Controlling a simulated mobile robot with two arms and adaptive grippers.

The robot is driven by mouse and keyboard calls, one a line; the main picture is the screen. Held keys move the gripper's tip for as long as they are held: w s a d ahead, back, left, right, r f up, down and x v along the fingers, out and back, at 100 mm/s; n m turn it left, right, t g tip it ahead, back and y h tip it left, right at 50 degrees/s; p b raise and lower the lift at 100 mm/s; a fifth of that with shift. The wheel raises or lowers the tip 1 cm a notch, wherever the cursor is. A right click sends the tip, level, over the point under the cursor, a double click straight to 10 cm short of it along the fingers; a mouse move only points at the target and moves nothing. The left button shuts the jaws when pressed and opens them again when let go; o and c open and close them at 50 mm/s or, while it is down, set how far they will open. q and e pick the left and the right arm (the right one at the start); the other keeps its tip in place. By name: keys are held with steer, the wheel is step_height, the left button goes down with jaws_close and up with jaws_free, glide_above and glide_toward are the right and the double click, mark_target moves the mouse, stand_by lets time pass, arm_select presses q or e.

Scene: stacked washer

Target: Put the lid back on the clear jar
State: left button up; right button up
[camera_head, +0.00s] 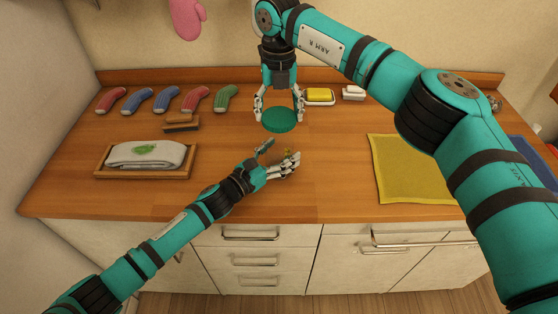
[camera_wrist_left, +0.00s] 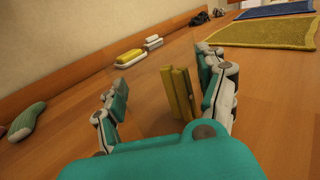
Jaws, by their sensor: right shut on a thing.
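My right gripper (camera_head: 279,108) is shut on a round teal-green lid (camera_head: 279,120), its fingers at the lid's sides, over the middle of the wooden counter in the head view. My left gripper (camera_head: 277,157) is just in front of the lid and low over the counter. In the left wrist view its fingers (camera_wrist_left: 165,95) are spread open. An upright yellow thing (camera_wrist_left: 179,93) stands between them, closer to the right-hand finger; only a small yellow bit (camera_head: 287,154) of it shows in the head view. I cannot make out the clear jar's walls in either view.
A wooden tray (camera_head: 101,169) with a folded cloth and a brush (camera_head: 182,125) lie at left. Several coloured curved items (camera_head: 153,100) line the back. A yellow sponge dish (camera_head: 319,97) and white block (camera_head: 353,93) are behind right. A yellow mat (camera_head: 408,172) lies right.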

arm_select(q)
steer(key=c, duration=1.2)
arm_select(e)
glide_above(279, 135)
steer(key=s, duration=0.3)
steer(key=shift+w+f, duration=0.2)
steer(key=shift+f, duration=2.25)
steer(key=shift+f, duration=0.1)
steer(key=shift+f, duration=0.8)
steer(key=shift+f, duration=0.55)
